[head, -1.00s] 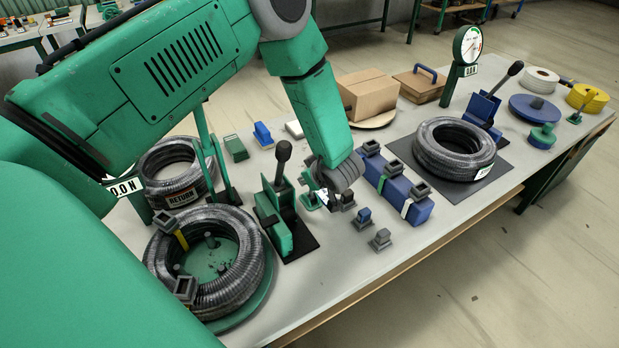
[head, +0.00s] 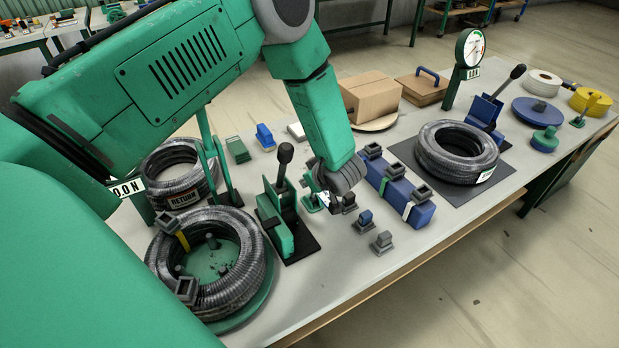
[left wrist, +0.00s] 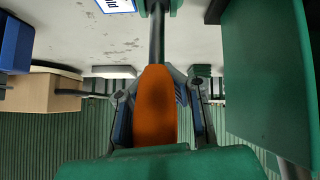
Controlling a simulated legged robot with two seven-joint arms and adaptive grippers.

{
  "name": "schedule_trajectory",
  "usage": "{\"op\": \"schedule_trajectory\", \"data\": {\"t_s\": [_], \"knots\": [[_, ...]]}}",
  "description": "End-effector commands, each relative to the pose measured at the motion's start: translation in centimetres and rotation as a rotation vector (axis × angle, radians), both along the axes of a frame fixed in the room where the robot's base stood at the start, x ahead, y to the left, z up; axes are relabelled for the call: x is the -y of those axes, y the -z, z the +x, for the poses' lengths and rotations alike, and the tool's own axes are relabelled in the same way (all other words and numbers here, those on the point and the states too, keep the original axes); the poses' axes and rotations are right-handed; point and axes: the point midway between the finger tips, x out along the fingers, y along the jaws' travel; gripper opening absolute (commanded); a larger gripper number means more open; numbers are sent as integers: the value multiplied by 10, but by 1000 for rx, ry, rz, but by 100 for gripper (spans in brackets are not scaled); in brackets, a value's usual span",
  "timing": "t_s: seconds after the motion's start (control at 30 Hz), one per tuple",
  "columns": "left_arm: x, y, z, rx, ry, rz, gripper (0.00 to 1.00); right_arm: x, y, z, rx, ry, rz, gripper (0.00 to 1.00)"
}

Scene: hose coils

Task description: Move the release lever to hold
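The lever at my left gripper (head: 327,197) has an orange handle (left wrist: 157,108) on a dark rod (left wrist: 157,38) in the left wrist view. The rod runs up to a green mount at the picture's top edge. My left fingers lie along both sides of the handle, and their tips close in against it. In the head view the gripper reaches down to a small green base (head: 311,204), and it hides most of this lever. A white label (left wrist: 115,4) with dark lettering is cut off beside the rod, so I cannot read its full word. My right gripper is out of view.
A green stand with a black-knobbed lever (head: 284,152) is just left of the gripper. A blue block (head: 398,189) with grey clips is to the right. Hose coils (head: 457,152) lie at both sides. Small clips (head: 382,242) stand near the front edge.

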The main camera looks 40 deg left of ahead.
Motion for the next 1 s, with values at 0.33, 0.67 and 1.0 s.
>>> {"op": "schedule_trajectory", "data": {"t_s": [0.33, 0.67, 1.0], "knots": [[1, -7, 7, 18, 4, 5, 0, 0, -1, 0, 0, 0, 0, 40], [1, -7, 7, 16, 4, 3, 30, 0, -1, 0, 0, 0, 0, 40], [-1, -2, 4, 6, 1, 0, 43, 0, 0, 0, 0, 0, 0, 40]]}}
